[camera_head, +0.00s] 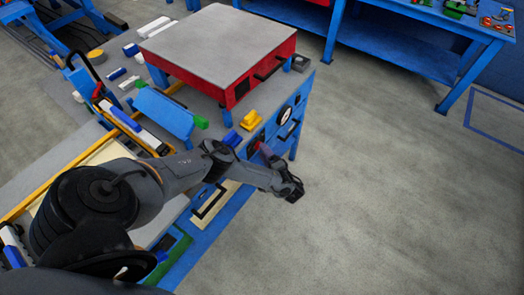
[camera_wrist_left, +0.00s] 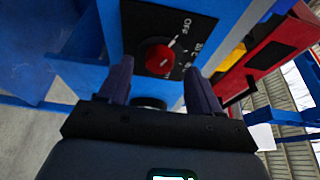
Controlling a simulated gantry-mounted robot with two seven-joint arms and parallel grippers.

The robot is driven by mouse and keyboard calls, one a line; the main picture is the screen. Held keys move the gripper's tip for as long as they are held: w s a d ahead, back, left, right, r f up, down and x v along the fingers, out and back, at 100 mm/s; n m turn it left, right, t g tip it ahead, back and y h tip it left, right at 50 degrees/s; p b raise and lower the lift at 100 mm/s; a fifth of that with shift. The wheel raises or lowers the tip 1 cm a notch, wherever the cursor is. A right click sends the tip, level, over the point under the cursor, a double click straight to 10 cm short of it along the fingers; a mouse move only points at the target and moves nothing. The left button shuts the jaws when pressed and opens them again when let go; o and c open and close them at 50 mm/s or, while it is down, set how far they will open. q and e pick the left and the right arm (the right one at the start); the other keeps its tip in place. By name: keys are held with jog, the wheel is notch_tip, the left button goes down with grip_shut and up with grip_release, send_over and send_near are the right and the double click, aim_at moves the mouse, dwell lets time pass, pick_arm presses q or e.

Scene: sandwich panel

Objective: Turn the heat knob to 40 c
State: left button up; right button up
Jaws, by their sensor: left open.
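The red heat knob (camera_wrist_left: 159,59) sits on a black dial plate (camera_wrist_left: 150,22) in the left wrist view. White lettering on the plate reads OFF, with a partly legible label beside it. A white mark at the knob's upper right points toward OFF. My left gripper (camera_wrist_left: 159,67) is open, with one finger on each side of the knob; I cannot tell whether they touch it. In the head view my left gripper (camera_head: 291,190) is in front of the blue bench's panel side. My right gripper is not in view.
The blue bench (camera_head: 299,100) carries a red box with a grey top (camera_head: 222,45) and a yellow block (camera_head: 250,120). The floor (camera_head: 400,190) to the right is clear. Another blue bench (camera_head: 400,45) stands behind.

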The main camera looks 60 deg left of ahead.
pick_arm(q)
jog(key=shift+a, duration=1.25)
jog(key=c, duration=1)
jog(key=shift+w+a+r+m+g+h+p, duration=0.15)
jog(key=shift+m+g+h+p, duration=0.75)
jog(key=shift+m, duration=1.3)
jog(key=shift+w+d+r+m+g+h+p, duration=0.15)
jog(key=shift+m+g+h+p, duration=0.7)
jog(key=shift+m, duration=1.35)
jog(key=shift+w+a+r+m+g+h+p, duration=0.15)
jog(key=shift+m+g+h+p, duration=0.4)
jog(key=shift+m+h, duration=1.15)
jog(key=shift+c, duration=0.2)
jog(key=shift+m+g+y, duration=0.3)
jog(key=shift+m+y, duration=0.3)
jog(key=shift+y, duration=0.05)
jog(key=o, duration=1)
